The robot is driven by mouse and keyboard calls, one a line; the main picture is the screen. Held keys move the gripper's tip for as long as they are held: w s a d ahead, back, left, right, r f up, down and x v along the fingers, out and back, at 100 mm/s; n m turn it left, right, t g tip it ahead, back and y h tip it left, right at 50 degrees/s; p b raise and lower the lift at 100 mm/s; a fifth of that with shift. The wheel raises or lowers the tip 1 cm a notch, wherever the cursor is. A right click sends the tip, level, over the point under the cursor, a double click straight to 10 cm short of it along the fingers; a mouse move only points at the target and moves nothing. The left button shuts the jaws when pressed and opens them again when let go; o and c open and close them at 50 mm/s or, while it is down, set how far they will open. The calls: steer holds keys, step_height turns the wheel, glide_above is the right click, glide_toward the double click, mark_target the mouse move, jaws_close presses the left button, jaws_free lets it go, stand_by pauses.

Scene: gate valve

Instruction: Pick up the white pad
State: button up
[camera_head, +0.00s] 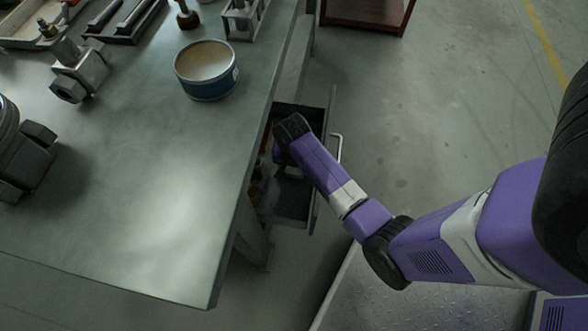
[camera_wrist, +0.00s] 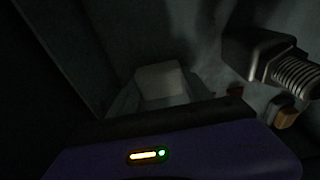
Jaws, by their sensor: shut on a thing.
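The white pad (camera_wrist: 160,80) shows as a pale block in the dim wrist view, just beyond the purple gripper body. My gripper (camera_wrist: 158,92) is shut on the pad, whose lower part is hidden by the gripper. In the head view my arm reaches down into the open drawer (camera_head: 293,208) under the table edge. The arm hides the pad and the fingertips there.
In the wrist view a dark block with a threaded bolt (camera_wrist: 296,75) lies close on the right, and a small brownish piece (camera_wrist: 287,116) lies below it. The workbench (camera_head: 130,215) overhangs beside the drawer and carries a blue tin (camera_head: 207,84) and a metal fitting (camera_head: 78,78).

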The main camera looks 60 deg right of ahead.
mark_target(294, 169)
step_height(294, 169, up, 10)
steer(key=p, duration=0.4)
steer(key=shift+p, duration=0.3)
